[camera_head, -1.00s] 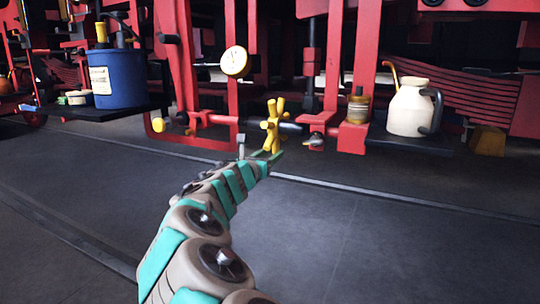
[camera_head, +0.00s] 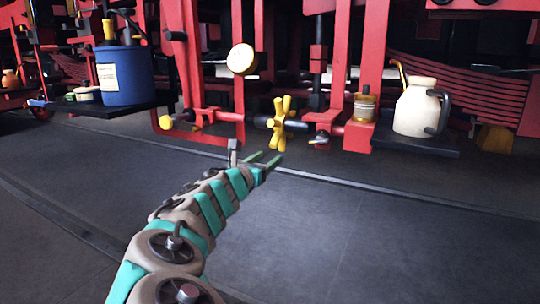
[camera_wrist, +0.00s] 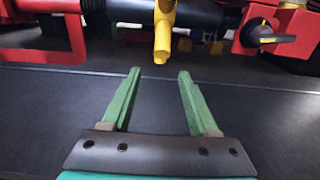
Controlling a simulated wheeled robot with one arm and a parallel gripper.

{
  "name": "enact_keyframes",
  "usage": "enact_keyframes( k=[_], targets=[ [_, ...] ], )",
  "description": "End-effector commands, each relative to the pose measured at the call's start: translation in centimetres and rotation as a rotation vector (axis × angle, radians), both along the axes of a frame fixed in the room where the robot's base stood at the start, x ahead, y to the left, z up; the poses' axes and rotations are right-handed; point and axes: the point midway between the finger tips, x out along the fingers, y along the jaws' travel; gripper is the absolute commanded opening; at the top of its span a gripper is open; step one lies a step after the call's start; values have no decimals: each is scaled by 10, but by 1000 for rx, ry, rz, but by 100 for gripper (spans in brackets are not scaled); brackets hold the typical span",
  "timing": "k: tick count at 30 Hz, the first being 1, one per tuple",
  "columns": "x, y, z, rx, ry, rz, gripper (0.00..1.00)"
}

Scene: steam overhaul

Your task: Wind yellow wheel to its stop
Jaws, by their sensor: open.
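The yellow wheel (camera_head: 281,123) is a spoked handwheel on a dark horizontal shaft between red frame posts, in the middle of the head view. In the wrist view its lower part (camera_wrist: 163,38) shows at the top centre, beyond the fingertips; the rest is cut off. My gripper (camera_head: 268,158) has green fingers, which are apart and empty. In the head view it sits just below and a little left of the wheel, not touching it. In the wrist view the open gap of my gripper (camera_wrist: 157,72) lies below the wheel in the picture.
A round cream gauge (camera_head: 241,58) is on the red frame (camera_head: 362,70). A blue bucket (camera_head: 124,76) stands on a shelf at left. A cream jug (camera_head: 415,108) and a brass pot (camera_head: 364,107) stand at right. A black-and-yellow knob (camera_wrist: 258,36) is right of the wheel. The floor in front is clear.

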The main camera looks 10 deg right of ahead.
Motion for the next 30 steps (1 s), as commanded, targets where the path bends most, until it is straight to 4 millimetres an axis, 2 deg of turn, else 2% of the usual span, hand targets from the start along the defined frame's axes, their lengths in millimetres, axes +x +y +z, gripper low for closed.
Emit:
enact_keyframes(
  k=[8, 11, 15, 18, 23, 30],
  targets=[
    [-1, 0, 1, 1, -1, -1, 60],
    [-4, 2, 25, 2, -5, -2, 60],
    [-14, 8, 76, 3, -8, -4, 60],
    [-17, 11, 90, 2, -3, -2, 60],
    [-10, 7, 87, 1, 1, -1, 60],
    [11, -10, 86, 2, 0, -4, 60]
  ],
)
